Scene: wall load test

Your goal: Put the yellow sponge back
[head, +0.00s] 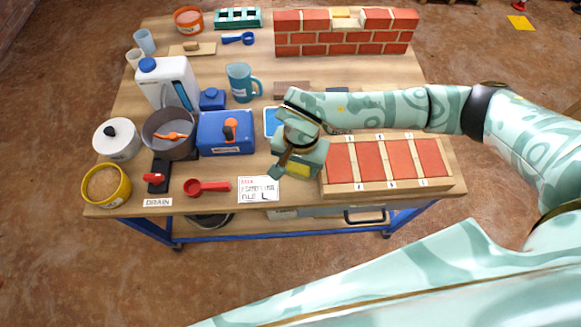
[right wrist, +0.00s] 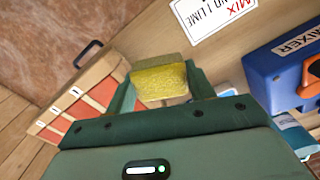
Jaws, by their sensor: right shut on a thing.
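In the head view my right gripper (head: 283,172) is over the front middle of the bench (head: 230,172), between the white MIX card (head: 258,189) and the tray of red bricks (head: 323,181). My left gripper is not in view.
Left of the gripper are a blue mixer box (head: 216,148), a grey pot (head: 160,123), a red scoop (head: 207,186) and a white jug (head: 160,72). A teal mug (head: 240,82) stands behind. A brick wall (head: 345,43) stands at the back right.

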